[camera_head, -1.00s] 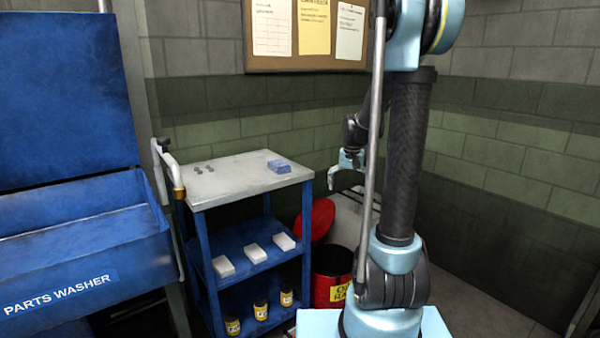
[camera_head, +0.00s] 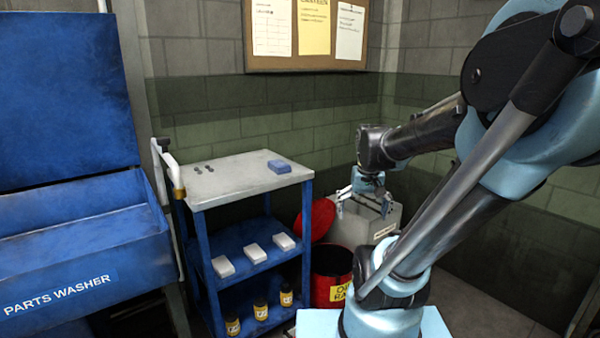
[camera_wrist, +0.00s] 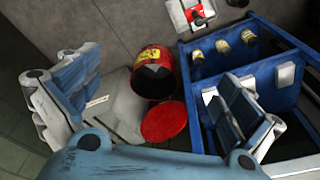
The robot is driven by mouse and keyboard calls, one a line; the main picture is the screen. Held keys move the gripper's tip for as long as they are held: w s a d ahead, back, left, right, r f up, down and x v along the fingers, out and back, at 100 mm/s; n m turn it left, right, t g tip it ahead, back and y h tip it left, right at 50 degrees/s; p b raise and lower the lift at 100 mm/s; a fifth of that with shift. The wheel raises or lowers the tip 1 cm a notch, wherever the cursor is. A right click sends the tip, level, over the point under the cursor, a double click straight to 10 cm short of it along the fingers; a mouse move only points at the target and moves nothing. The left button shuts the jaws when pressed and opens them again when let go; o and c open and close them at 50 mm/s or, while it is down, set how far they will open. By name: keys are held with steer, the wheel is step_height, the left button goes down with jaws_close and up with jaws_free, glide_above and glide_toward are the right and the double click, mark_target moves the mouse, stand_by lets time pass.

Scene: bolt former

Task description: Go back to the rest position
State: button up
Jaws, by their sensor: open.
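My gripper (camera_head: 364,202) hangs at the end of my arm in the head view, to the right of the blue cart and in front of a grey bin. In the wrist view my gripper (camera_wrist: 155,105) has its two fingers spread far apart, with nothing between them. Below it in that view are the floor, a red can and the can's red lid, all apart from the fingers. The right finger overlaps the cart in the picture.
The blue cart (camera_head: 196,250) has a grey top with a blue block (camera_head: 279,166) and small dark pieces. White boxes and yellow jars stand on its shelves. The red can (camera_head: 331,275), grey bin (camera_head: 345,228), and blue parts washer (camera_head: 80,240) stand nearby.

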steer(key=s+f+n, duration=0.1)
steer(key=s+f, duration=0.4)
steer(key=s, duration=0.4)
steer(key=shift+s+f, duration=0.2)
steer(key=shift+f, duration=0.05)
steer(key=shift+w+f, duration=0.2)
steer(key=shift+w, duration=0.25)
steer(key=shift+c, duration=0.2)
stand_by(0.8)
